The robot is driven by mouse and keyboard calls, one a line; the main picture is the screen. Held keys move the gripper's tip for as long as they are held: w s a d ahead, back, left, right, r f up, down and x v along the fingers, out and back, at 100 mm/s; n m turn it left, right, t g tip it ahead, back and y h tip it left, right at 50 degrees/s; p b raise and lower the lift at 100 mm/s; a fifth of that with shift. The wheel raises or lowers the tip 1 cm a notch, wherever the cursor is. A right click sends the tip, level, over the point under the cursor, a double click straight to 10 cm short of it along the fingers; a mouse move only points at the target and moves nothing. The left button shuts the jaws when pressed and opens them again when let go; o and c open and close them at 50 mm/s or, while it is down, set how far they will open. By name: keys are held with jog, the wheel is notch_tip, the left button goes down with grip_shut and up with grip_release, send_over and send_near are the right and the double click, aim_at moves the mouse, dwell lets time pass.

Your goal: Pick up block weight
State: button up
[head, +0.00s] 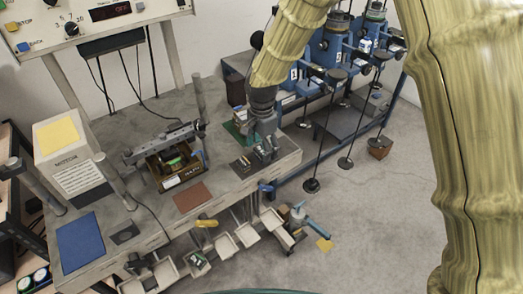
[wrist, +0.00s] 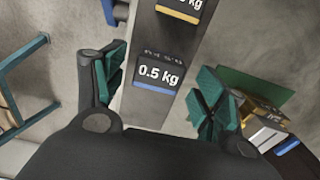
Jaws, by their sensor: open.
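A dark block weight marked 0.5 kg (wrist: 160,75), with a blue stripe on its lower edge, sits on a grey surface in the wrist view. Another dark block weight with a yellow-orange stripe (wrist: 180,10) is just beyond it, cut off by the top edge. My gripper (wrist: 158,88) is open, its green-padded fingers on either side of the 0.5 kg block, apart from it. In the head view my gripper (head: 266,148) is low over the bench's right end, beside small dark blocks (head: 242,164); it partly hides that area.
A green mat (wrist: 252,82) with a brass-coloured item and a labelled box lies right of my fingers. The grey bench (head: 228,180) also holds a motor box (head: 75,160), a brown mat (head: 192,197) and a blue mat (head: 82,243). Blue machines stand behind; floor at right is mostly clear.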

jog(key=shift+f, duration=0.45)
jog(key=shift+s+f, duration=0.15)
jog(key=shift+f, duration=0.1)
jog(key=shift+f, duration=0.15)
jog(key=shift+c, duration=0.3)
jog(key=c, duration=1.4)
jog(key=shift+r+b, duration=0.45)
jog(key=shift+r, duration=0.5)
jog(key=shift+s+a+r+b, duration=0.15)
jog(key=shift+s+r+b, duration=0.25)
jog(key=shift+r+b, duration=0.35)
jog(key=s+a+b, duration=0.1)
jog(key=s, duration=0.3)
jog(key=s+a+r+b, duration=0.1)
jog(key=s+a, duration=0.1)
jog(key=s, duration=0.3)
jog(key=s+a+b, duration=0.1)
jog(key=s+a, duration=0.1)
jog(key=s, duration=0.3)
jog(key=shift+a+r+b, duration=0.15)
jog(key=shift+r+b, duration=0.2)
jog(key=shift+r, duration=0.05)
